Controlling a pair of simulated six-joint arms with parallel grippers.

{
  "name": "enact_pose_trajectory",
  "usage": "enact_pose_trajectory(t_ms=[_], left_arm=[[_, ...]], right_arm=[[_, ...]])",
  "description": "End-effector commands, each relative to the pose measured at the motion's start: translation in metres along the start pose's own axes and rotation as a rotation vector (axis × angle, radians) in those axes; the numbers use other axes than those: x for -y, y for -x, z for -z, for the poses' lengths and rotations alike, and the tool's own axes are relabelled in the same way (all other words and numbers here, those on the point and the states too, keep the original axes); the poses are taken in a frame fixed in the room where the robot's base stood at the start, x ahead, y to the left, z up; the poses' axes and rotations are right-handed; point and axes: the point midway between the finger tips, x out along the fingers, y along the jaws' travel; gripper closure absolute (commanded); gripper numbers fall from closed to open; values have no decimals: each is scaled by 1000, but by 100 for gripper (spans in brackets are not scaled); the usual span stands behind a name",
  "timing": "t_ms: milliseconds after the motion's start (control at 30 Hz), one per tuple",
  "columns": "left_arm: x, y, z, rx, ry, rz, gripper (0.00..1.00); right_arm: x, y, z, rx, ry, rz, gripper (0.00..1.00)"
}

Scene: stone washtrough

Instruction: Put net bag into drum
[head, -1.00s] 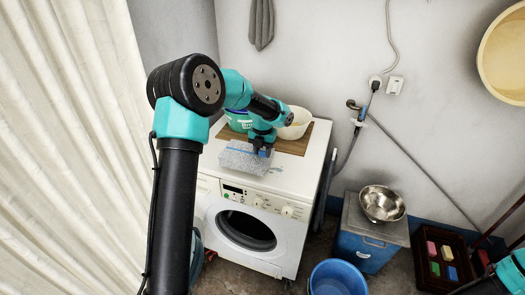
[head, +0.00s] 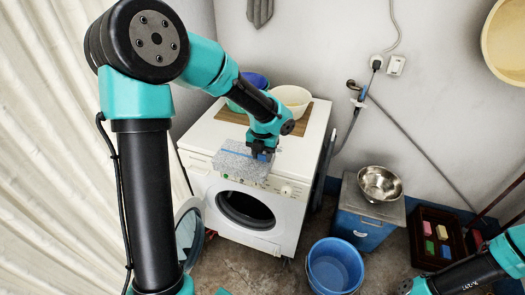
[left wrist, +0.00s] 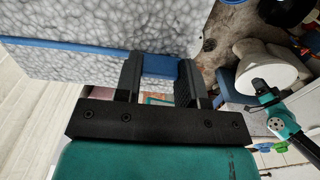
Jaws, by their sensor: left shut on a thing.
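A speckled grey-white net bag (head: 240,165) with a blue band hangs at the front top edge of the washing machine, hiding part of its control panel. My left gripper (head: 262,154) is shut on the blue band at the bag's upper right. In the left wrist view the net bag (left wrist: 100,22) fills the upper left, with the band between the fingers (left wrist: 160,72). The drum (head: 246,209) shows as a dark round opening in the machine's front, below the bag. My right arm shows at the lower right, but its gripper cannot be made out.
The washing machine (head: 275,240) has its round door (head: 188,240) swung open to the left. A pale basin (head: 292,98) and a blue-green tub (head: 250,88) stand on its top. A blue bucket (head: 335,268) is on the floor, right of the machine. A steel bowl (head: 380,183) sits farther right.

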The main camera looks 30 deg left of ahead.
Motion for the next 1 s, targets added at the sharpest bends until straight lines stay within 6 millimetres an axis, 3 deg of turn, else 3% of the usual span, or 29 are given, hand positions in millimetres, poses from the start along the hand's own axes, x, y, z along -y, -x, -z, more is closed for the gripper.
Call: enact_pose_trajectory(t_ms=[667,1000], left_arm=[[1,0,-1,0,17,0,100],[13,-2,-9,1,299,1,100]], right_arm=[[0,0,0,0,0,0,57],[0,0,0,0,0,0,57]])
